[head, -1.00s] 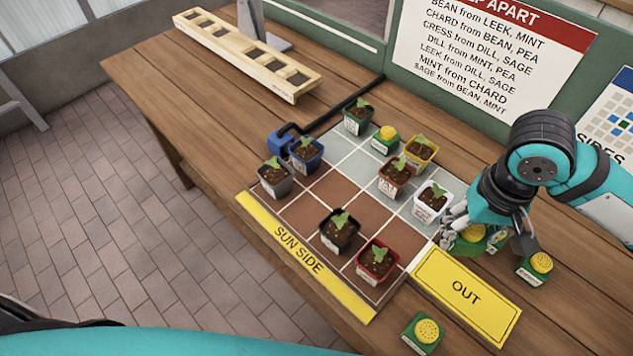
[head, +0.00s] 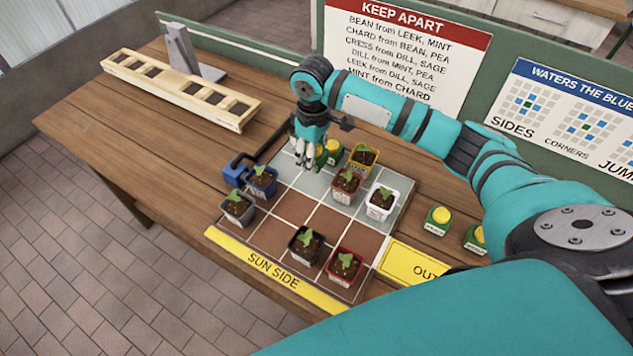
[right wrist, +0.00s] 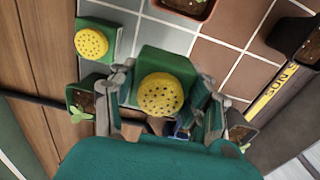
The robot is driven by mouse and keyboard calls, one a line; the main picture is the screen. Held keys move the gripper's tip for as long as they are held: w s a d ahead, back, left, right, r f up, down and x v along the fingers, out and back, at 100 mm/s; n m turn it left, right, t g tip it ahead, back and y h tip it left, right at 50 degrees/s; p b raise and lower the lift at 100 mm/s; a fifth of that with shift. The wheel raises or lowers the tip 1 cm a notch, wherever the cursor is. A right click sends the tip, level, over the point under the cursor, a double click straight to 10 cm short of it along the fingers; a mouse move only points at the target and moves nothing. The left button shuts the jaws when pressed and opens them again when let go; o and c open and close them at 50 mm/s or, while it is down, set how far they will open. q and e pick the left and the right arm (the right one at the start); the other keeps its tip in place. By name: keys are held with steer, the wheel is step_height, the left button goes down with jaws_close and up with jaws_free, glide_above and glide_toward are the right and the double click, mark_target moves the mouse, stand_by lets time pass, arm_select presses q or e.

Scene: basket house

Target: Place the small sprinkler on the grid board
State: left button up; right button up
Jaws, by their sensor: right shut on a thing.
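My right gripper (head: 308,160) is shut on a small sprinkler (right wrist: 162,92), a green block with a yellow dotted dome. It is over the back-left part of the grid board (head: 292,182), near pale tiles; whether it touches the board I cannot tell. In the head view the fingers partly hide the held sprinkler. Another sprinkler (head: 334,150) stands on the board just to its right and also shows in the right wrist view (right wrist: 92,43). Two more sprinklers (head: 438,220) (head: 477,239) stand on the table right of the board. My left gripper is out of view.
Potted seedlings crowd the board: blue (head: 260,181), grey (head: 238,206), yellow (head: 364,157), white (head: 382,201), black (head: 306,245) and red (head: 343,265). A green pot (right wrist: 82,98) is close beside the gripper. A wooden tray (head: 180,88) lies behind left.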

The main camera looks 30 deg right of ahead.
mark_target(314, 181)
step_height(314, 181, down, 7)
steer(key=shift+f+p, duration=0.15)
steer(key=shift+p, duration=0.15)
steer(key=shift+f, duration=0.1)
steer(key=o, duration=1.3)
steer(key=shift+c, duration=0.2)
step_height(314, 181, up, 12)
steer(key=shift+a+r+b, duration=0.1)
steer(key=shift+r+b, duration=0.05)
steer(key=shift+b, duration=0.25)
